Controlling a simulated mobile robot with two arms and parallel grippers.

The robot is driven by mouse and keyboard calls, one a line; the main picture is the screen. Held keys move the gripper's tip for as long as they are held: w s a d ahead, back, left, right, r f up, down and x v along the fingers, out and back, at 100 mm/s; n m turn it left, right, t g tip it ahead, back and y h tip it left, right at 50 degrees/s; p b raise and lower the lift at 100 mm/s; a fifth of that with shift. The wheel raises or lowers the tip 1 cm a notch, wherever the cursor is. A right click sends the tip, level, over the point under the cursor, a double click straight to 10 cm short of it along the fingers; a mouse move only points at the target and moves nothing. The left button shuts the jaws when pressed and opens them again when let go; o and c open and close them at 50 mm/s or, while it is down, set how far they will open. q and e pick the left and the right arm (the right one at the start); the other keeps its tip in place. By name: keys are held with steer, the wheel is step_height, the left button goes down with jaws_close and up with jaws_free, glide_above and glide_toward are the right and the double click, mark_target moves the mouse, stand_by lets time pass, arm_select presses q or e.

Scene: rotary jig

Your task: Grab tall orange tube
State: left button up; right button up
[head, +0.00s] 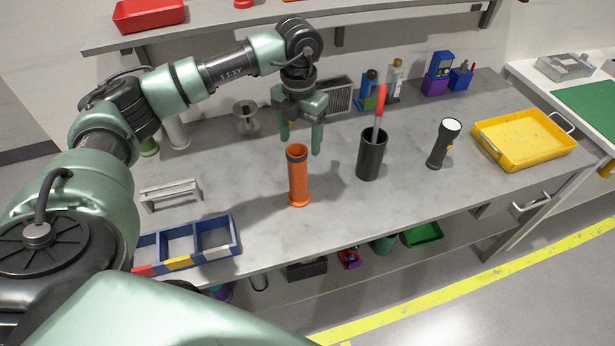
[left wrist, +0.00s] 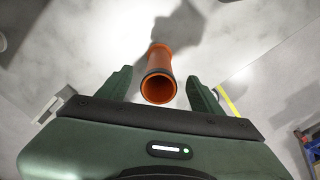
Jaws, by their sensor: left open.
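The tall orange tube (head: 299,180) stands upright on the grey bench, with a dark band near its open top. My left gripper (head: 301,147) is open and empty, pointing down above and around the far side of the tube's top in the head view. In the left wrist view the tube (left wrist: 160,75) shows its open rim between the two spread fingers of my left gripper (left wrist: 160,88), apart from both. I cannot tell the exact height gap. My right gripper is not in view.
A black cup (head: 371,158) with a red-handled tool stands right of the tube, then a flashlight (head: 440,146) and a yellow tray (head: 524,146). A blue divided bin (head: 236,222) and a small grey rack (head: 170,188) lie left. Bench between tube and bin is clear.

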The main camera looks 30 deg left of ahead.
mark_target(297, 162)
arm_select(q)
steer(key=shift+s+f+p, duration=0.4)
steer(key=shift+s+f, duration=0.2)
steer(key=shift+s, duration=0.05)
step_height(297, 162, down, 5)
steer(key=p, duration=0.2)
steer(key=shift+s+f+p, duration=0.15)
steer(key=shift+p, duration=0.25)
steer(key=shift+f, duration=0.1)
steer(key=shift+s, duration=0.1)
steer(key=shift+c, duration=0.4)
steer(key=c, duration=1)
jaws_close()
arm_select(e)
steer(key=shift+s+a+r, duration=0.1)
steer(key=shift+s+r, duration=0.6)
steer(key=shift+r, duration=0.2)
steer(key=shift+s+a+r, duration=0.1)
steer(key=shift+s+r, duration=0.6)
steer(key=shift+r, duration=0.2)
